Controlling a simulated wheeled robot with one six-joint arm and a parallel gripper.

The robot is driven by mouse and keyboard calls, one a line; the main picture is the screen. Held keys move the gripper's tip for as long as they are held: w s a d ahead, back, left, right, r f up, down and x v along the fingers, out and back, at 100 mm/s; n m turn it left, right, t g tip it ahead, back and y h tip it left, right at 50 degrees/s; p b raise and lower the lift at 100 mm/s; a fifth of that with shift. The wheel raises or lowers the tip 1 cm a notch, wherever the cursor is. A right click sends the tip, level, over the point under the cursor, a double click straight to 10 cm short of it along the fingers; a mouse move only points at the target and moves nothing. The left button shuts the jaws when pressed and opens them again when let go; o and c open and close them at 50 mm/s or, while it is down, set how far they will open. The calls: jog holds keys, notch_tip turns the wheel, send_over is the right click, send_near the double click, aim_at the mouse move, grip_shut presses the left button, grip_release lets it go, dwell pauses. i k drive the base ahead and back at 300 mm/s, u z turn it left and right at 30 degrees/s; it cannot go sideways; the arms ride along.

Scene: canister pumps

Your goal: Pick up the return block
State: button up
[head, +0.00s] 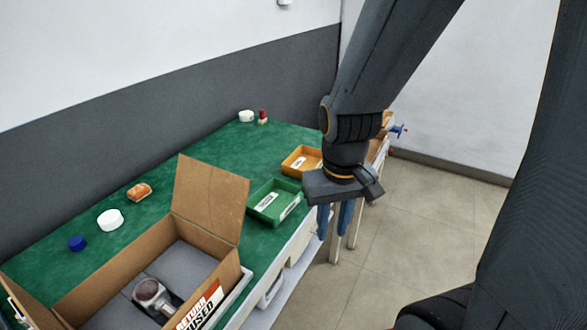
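My gripper (334,220) hangs pointing down near the right front edge of the green table. Its two blue fingers are apart, with nothing seen between them. An open cardboard box (205,272) stands at the lower left, well away from the gripper. Inside the box lie grey padding (180,262) and a rounded metallic part with a dark reddish top (150,293). I cannot tell which thing is the return block.
A green tray (262,215) and an orange tray (291,165) stand left of my gripper. An orange item (139,192), a white round item (110,220) and a blue cap (77,243) lie behind the box. Open floor (440,230) is at right.

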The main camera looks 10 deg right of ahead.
aim_at(152, 296)
jog(key=u, duration=1.55)
